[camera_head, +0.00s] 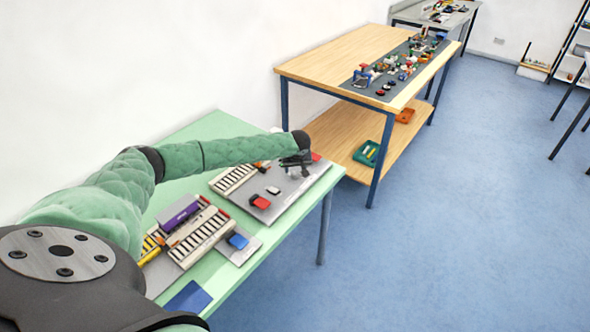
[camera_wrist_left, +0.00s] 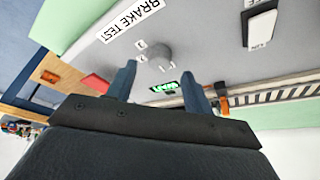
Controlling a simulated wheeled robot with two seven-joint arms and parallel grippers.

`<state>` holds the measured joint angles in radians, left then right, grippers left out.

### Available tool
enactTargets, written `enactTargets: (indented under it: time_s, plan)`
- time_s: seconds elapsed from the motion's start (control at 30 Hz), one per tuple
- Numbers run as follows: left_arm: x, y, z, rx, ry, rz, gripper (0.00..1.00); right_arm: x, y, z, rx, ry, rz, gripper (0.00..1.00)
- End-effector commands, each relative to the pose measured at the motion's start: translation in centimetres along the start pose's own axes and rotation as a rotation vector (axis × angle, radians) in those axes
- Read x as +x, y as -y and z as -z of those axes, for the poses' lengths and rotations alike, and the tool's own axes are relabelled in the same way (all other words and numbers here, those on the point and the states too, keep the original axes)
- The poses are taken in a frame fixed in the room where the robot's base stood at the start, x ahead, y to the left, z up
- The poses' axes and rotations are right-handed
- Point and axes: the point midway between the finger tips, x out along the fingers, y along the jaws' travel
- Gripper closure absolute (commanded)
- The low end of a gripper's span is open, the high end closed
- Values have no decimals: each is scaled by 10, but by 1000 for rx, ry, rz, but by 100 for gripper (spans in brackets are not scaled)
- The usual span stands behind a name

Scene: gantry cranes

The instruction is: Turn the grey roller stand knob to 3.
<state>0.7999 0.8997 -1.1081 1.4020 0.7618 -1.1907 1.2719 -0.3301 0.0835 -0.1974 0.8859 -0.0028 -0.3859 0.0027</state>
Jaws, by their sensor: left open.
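The grey roller stand knob (camera_wrist_left: 158,53) is round and sits on a grey panel (camera_wrist_left: 205,45) beside the words "BRAKE TEST". Small white labels stand around the knob, too small to read surely, so its setting cannot be told. My left gripper (camera_wrist_left: 159,74) is open, its two fingers pointing at the panel on either side of the knob's near edge; contact cannot be told. In the head view my left gripper (camera_head: 299,160) is over the far end of the grey stand plate (camera_head: 288,203) and hides the knob. My right gripper is not in view.
A green display (camera_wrist_left: 165,87) lies beside the knob. A white rocker switch (camera_wrist_left: 261,24) and a red block (camera_wrist_left: 95,82) are nearby. A second roller stand (camera_head: 200,232) with a purple block (camera_head: 178,213) is nearer on the green table (camera_head: 290,213). A wooden bench (camera_head: 330,62) stands beyond.

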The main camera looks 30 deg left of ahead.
Motion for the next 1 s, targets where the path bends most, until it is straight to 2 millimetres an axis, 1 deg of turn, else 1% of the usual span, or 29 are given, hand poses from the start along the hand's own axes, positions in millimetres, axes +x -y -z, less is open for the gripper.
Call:
enactTargets:
  time_s: [0.03, 0.1, 0.23, 0.4, 0.6, 0.63, 0.67, 0.7, 0.83, 0.87, 1.0]
  plan:
    - [4, 0, 1, 0, 0, 1, 48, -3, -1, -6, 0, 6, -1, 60]
    - [13, 0, 1, -1, 1, 1, 48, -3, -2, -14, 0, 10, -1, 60]
    - [26, 0, 0, 0, 1, 1, 48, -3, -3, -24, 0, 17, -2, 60]
    - [32, 0, 0, 1, 0, -1, 48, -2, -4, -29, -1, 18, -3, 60]
    - [32, 0, 0, 1, 0, -1, 48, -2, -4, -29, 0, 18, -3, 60]
    - [32, 0, 0, 1, 0, -1, 50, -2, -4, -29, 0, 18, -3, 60]
    - [32, 0, 0, 1, 0, -1, 56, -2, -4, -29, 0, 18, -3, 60]
    - [32, 0, 0, 1, 0, -1, 64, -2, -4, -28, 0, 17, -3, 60]
    - [32, 0, 0, 1, 0, -1, 90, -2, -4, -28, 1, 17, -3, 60]
    - [32, 0, 0, 1, 0, -1, 93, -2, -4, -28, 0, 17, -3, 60]
    - [32, 0, 0, 4, 0, -2, 93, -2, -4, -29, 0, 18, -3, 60]
